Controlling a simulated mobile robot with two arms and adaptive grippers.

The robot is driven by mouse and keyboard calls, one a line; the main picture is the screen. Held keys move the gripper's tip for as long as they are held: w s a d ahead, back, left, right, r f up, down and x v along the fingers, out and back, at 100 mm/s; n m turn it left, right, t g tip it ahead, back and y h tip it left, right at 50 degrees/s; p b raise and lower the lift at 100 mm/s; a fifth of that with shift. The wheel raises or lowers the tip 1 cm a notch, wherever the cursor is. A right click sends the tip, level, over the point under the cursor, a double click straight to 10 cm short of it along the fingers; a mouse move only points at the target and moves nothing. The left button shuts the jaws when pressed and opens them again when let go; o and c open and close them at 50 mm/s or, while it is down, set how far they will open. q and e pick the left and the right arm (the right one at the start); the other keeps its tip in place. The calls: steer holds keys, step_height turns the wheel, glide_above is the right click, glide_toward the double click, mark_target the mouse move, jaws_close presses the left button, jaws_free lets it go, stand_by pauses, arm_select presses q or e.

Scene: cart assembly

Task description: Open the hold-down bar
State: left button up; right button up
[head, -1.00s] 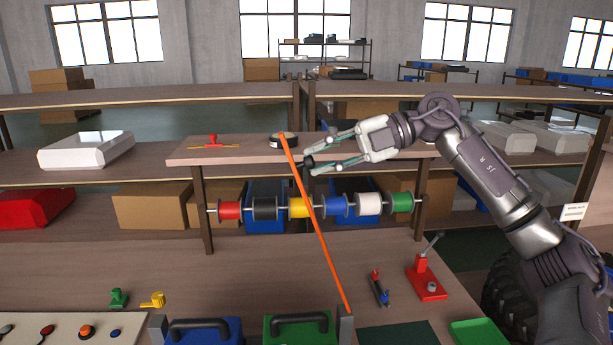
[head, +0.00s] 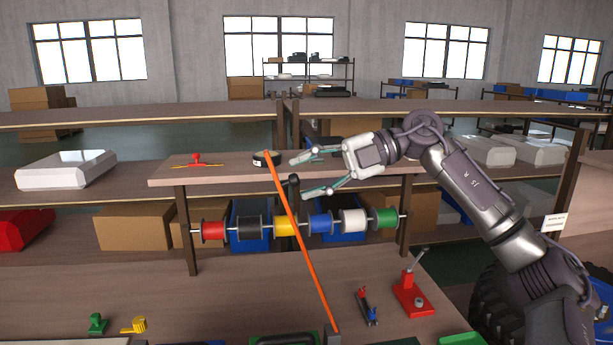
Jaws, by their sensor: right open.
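The hold-down bar (head: 302,245) is a long, thin orange bar. It stands raised and leaning, from a grey bracket (head: 332,336) at the bottom edge up to the left, its top end overlapping the shelf in view. A black knob (head: 293,186) shows beside its upper part and looks attached to it. My right gripper (head: 301,177) is open just right of the bar, fingers pointing left. The knob is near the fingertips; I cannot tell whether the lower finger touches it. My left gripper is not in view.
Behind the bar, a row of coloured spools (head: 353,221) hangs under a shelf (head: 230,172) bearing a black tape roll (head: 257,161) and a red-handled tool (head: 196,160). A red lever press (head: 412,297) and small pliers-like tools (head: 366,307) stand right of the bar.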

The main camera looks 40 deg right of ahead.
steer(key=v, duration=1.1)
steer(key=shift+s+d, duration=0.2)
steer(key=shift+r, duration=0.15)
